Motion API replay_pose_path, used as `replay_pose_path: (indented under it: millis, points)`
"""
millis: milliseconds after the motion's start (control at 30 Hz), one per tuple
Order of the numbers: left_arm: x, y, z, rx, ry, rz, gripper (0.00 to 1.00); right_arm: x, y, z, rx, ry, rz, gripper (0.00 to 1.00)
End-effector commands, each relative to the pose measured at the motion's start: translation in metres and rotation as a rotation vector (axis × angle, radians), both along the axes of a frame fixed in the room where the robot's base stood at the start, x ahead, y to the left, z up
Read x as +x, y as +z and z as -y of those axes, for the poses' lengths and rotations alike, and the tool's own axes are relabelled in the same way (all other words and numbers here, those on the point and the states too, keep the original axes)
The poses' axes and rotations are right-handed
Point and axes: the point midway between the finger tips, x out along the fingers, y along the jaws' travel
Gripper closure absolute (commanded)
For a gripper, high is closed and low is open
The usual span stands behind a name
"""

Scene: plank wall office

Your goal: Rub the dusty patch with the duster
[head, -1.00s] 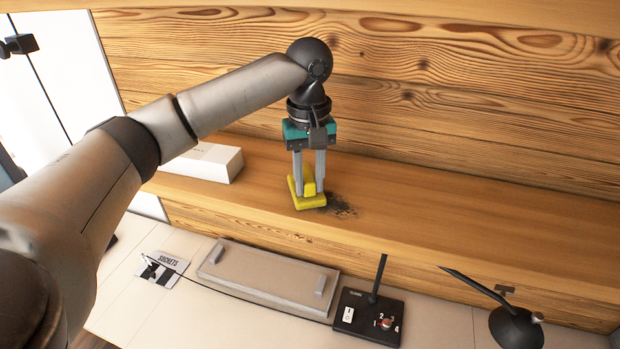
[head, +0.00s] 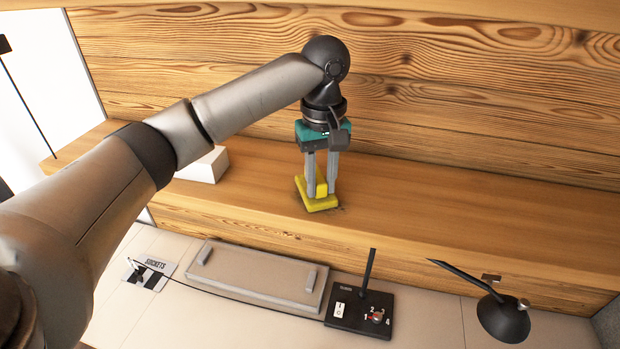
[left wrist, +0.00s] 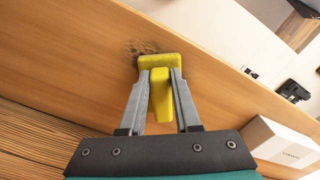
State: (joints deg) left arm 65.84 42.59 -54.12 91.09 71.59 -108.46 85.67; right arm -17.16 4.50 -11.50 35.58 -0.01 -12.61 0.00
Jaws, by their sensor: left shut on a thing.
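My left gripper (head: 321,190) is shut on the handle of a yellow duster (head: 317,203), whose flat pad rests on the wooden shelf (head: 450,210). In the left wrist view the gripper (left wrist: 161,85) has a finger on each side of the yellow handle, and the duster's pad (left wrist: 158,62) lies beyond the fingertips. The dusty patch (left wrist: 140,47) shows there as a dark smudge at the pad's far edge, partly covered by it. In the head view only a faint dark trace shows beside the pad. My right gripper is not in view.
A white box (head: 205,165) stands on the shelf left of the duster. Below are a grey tray (head: 255,278), a black switch box (head: 360,310), a black lamp (head: 503,318) and a sockets plate (head: 150,273). The shelf to the right is clear.

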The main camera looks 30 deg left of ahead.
Motion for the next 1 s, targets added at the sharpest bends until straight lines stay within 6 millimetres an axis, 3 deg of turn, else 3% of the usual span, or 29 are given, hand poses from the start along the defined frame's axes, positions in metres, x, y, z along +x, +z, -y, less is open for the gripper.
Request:
replay_pose_path:
  millis: [33, 200, 1000]
  points:
    - [-0.001, -0.006, 0.01, -0.009, -0.012, -0.01, 1.0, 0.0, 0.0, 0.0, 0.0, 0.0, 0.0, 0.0]
    - [0.003, -0.006, 0.023, -0.008, -0.01, -0.009, 1.0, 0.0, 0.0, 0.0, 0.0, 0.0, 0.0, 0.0]
    - [0.012, -0.005, 0.065, -0.006, -0.01, -0.011, 1.0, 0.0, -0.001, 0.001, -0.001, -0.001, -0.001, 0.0]
